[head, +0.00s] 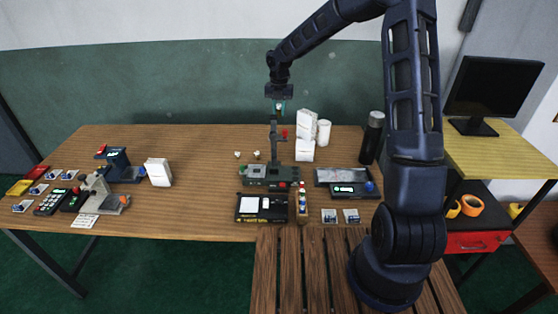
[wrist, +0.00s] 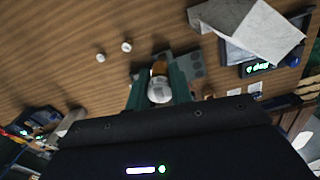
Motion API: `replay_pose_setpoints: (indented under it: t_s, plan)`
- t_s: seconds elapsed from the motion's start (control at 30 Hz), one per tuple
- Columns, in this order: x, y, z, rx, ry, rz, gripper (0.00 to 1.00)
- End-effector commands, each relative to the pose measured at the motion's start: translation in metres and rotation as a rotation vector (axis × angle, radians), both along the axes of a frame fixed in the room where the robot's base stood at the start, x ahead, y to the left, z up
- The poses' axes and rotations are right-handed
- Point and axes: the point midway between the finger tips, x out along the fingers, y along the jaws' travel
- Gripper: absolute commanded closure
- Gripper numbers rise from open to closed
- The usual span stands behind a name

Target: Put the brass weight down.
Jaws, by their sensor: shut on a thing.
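My gripper (head: 279,106) is shut on a small piece, high above the table in the head view. In the wrist view the fingers of my gripper (wrist: 160,80) stand on both sides of the brass weight (wrist: 159,67), which shows a brass-coloured part and a pale, shiny rounded end. In the head view the weight is too small to make out well. Below my gripper stands a dark green device (head: 264,176) with an upright post. In the wrist view its base is partly hidden behind the fingers.
White stacked blocks (head: 305,149), a white cup (head: 324,132) and a dark flask (head: 373,138) stand right of the device. A scale with a lit green display (head: 346,189) is nearer. Two small pale pieces (head: 247,154) lie left. The wooden table (head: 205,190) is clear at centre left.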

Motion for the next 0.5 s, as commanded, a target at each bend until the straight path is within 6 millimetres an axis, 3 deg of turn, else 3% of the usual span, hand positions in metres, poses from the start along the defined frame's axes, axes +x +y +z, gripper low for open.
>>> replay_pose_setpoints:
  t_s: [0.27, 0.5]
  plan:
    - [0.000, 0.000, -0.039, -0.001, 0.001, 0.000, 1.00]
    - [-0.001, 0.001, -0.088, -0.001, 0.001, 0.000, 1.00]
